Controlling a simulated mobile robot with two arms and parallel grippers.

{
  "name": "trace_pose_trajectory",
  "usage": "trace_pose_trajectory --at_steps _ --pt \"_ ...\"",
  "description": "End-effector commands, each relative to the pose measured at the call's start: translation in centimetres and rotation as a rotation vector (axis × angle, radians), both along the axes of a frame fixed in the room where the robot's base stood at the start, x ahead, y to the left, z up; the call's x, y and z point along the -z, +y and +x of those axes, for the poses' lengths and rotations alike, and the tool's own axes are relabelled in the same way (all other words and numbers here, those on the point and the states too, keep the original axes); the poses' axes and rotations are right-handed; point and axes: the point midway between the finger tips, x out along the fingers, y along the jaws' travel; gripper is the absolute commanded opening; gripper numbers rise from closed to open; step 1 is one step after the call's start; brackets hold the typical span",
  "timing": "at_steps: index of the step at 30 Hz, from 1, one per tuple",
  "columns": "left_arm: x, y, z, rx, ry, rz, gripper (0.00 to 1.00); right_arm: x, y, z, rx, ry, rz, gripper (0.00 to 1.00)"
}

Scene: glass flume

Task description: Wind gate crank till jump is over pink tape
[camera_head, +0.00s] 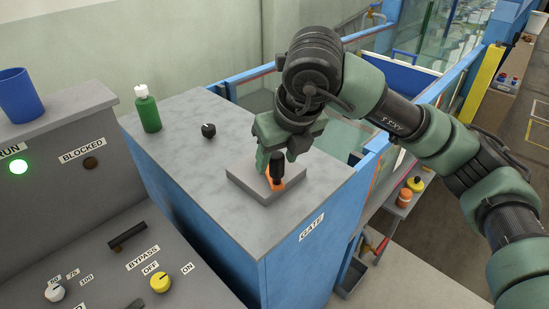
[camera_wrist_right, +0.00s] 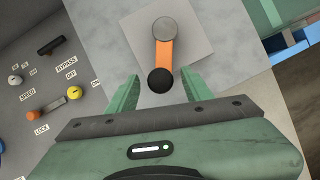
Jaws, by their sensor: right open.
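The gate crank, an orange arm (camera_wrist_right: 164,52) with a grey hub (camera_wrist_right: 165,30) and a black knob (camera_wrist_right: 160,80), sits on a square grey plate on the cabinet top marked GATE. In the head view its black handle (camera_head: 277,165) stands upright. My right gripper (camera_head: 273,156) is over the crank with its fingers pointing down. In the right wrist view the gripper (camera_wrist_right: 161,80) is open, one finger on each side of the knob, with gaps visible. The jump and the pink tape cannot be made out. My left gripper is not in view.
A green bottle (camera_head: 148,110) and a small black knob (camera_head: 208,130) stand on the cabinet top. A control panel with a lit green RUN lamp (camera_head: 18,167) and a blue cup (camera_head: 19,96) is at the left. The glass flume (camera_head: 440,35) runs behind my right arm.

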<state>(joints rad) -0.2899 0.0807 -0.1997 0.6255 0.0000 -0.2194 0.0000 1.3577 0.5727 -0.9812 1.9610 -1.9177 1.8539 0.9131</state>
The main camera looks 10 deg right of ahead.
Motion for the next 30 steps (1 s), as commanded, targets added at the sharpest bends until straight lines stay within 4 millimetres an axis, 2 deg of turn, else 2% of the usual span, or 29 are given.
trace_pose_trajectory --at_steps 3,6,10,16,21,22,30 --pt "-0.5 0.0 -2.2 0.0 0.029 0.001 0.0 1.4 0.2 0.6 0.001 0.004 0.0 0.5" --pt "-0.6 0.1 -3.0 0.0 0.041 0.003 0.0 2.3 0.3 0.9 0.001 0.003 0.0 0.5" --pt "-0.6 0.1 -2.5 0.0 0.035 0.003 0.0 2.7 0.3 1.1 0.0 0.0 0.001 0.5" --pt "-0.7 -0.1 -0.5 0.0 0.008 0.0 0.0 2.7 0.3 1.1 -0.001 0.0 0.001 0.5" --pt "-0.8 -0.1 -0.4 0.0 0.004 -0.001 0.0 2.7 0.3 1.1 0.0 0.0 0.001 0.03" --pt "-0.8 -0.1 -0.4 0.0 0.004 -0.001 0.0 2.7 0.3 1.1 0.0 0.0 0.001 0.0" --pt "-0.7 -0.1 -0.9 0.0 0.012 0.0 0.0 2.7 0.3 1.1 0.0 -0.001 0.001 0.0"
